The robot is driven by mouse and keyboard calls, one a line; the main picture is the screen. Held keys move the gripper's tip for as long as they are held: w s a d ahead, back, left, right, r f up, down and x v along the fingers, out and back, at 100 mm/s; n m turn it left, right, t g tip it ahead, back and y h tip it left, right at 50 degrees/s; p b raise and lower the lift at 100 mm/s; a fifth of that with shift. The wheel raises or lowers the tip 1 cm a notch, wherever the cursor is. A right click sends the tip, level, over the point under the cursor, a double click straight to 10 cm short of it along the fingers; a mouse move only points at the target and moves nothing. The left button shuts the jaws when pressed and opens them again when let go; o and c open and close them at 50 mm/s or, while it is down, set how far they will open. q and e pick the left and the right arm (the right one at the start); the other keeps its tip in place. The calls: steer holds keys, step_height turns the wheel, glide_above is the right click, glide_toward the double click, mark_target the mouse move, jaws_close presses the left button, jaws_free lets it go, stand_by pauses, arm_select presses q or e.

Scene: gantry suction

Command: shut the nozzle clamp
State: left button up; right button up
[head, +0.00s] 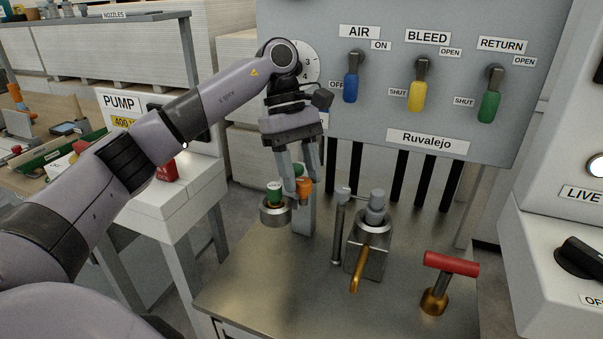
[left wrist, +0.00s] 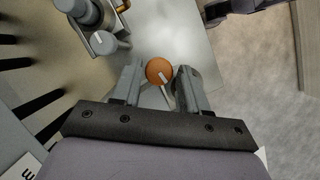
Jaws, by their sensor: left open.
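No label in view names the nozzle clamp, so I cannot tell for sure which fitting it is. An orange knob (head: 304,187) stands at a grey metal post on the steel bench. My left gripper (head: 292,188) points down at the knob. In the left wrist view my fingers (left wrist: 159,84) are open on either side of it, with gaps showing. A green-topped piece (head: 273,191) in a round metal holder is just left of the knob. My right gripper is not in view.
Right of the knob stand a thin upright rod (head: 338,235), a metal fitting with a brass lever (head: 357,270), and a red T-handle (head: 452,263). The grey panel (head: 440,112) behind carries blue, yellow and green levers. The bench front is clear.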

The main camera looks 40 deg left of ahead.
arm_select(q)
steer(key=shift+d+f, duration=0.1)
steer(key=shift+f, duration=0.15)
steer(key=shift+c, duration=0.2)
steer(key=c, duration=0.7)
